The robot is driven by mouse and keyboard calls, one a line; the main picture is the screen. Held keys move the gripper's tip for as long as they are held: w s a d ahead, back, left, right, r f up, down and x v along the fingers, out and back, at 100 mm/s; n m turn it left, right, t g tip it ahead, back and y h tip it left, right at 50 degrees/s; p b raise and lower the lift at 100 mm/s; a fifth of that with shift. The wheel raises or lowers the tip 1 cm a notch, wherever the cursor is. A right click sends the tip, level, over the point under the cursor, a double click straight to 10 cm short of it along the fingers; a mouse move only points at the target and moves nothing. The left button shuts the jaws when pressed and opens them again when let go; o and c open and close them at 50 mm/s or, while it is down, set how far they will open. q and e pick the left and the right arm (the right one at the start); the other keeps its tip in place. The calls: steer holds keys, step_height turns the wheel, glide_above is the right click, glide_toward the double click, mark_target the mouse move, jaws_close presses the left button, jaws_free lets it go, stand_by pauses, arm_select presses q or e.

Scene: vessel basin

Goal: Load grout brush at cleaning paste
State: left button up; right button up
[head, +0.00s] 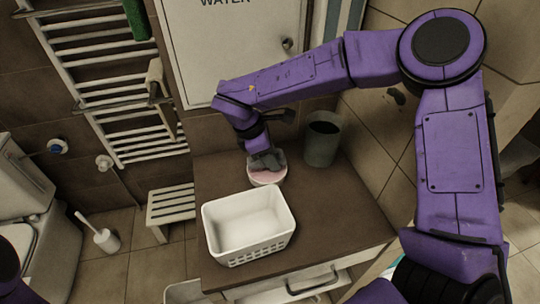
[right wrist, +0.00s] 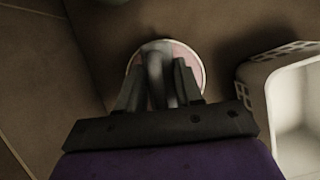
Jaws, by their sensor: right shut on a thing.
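The cleaning paste (head: 267,179) is a pink round patch in a shallow pale-rimmed dish on the brown counter, behind the white basket. It also shows beyond the fingers in the right wrist view (right wrist: 188,62). My right gripper (head: 262,161) points down over the dish and is shut on a grey, blurred thing, likely the grout brush (right wrist: 155,72). The fingers and the dark picture hide most of it. I cannot tell whether its bristles touch the paste. My left gripper is out of view.
A white slotted basket (head: 249,250) stands empty in front of the dish; its rim is close on the right in the wrist view (right wrist: 258,100). A dark grey cup (head: 321,145) stands behind right. The counter (head: 335,205) is clear to the right. A wall and white cabinet door stand behind.

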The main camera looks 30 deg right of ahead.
stand_by(0.3)
steer(key=shift+r+p, duration=1.95)
steer(key=shift+r, duration=1.6)
steer(key=shift+f, duration=0.1)
